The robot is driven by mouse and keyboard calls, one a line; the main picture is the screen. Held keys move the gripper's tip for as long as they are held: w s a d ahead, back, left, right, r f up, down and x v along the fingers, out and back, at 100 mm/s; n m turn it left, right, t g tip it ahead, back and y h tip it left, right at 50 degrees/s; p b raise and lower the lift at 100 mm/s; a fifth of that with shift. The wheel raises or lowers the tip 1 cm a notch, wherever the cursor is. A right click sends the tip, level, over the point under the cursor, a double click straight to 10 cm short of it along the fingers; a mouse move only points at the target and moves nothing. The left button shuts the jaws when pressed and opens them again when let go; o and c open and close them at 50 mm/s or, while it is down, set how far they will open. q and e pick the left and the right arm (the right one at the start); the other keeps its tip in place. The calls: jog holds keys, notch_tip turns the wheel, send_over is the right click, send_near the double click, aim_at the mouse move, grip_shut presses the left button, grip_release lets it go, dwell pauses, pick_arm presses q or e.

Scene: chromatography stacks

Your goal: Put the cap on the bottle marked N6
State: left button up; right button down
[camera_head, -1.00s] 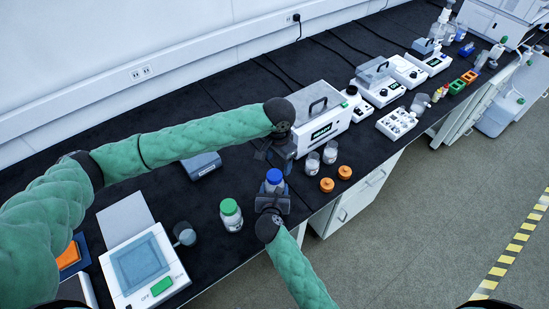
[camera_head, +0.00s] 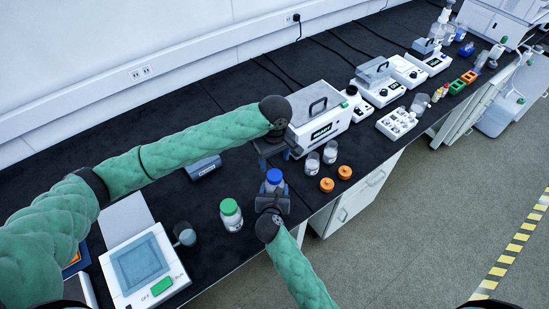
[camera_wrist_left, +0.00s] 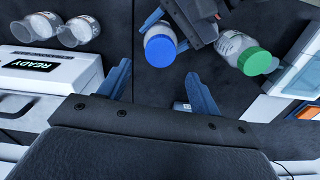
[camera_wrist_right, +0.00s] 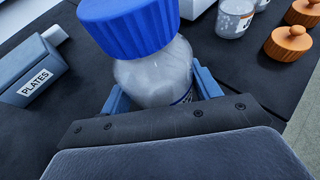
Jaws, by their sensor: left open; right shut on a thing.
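A clear bottle (camera_wrist_right: 152,78) with a blue cap (camera_head: 274,177) on its neck stands on the black bench. Its label is mostly hidden, so I cannot read the marking. My right gripper (camera_head: 271,202) is shut on this bottle's body, below the cap. My left gripper (camera_head: 277,154) is open and empty, just behind and above the blue cap, apart from it. In the left wrist view, the cap (camera_wrist_left: 160,50) lies ahead, between the lines of the two open fingers. A second bottle with a green cap (camera_head: 230,207) stands to the left.
Two uncapped jars (camera_head: 312,163) stand right of the bottle, with two orange caps (camera_head: 327,185) near the bench's front edge. A box device with a READY display (camera_head: 321,133) stands behind them. A balance (camera_head: 142,262) and a grey plates box (camera_head: 202,166) are on the left.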

aim_at(274, 174)
pick_arm(q)
jog(key=shift+n, duration=0.5)
jog(key=shift+f, duration=4.05)
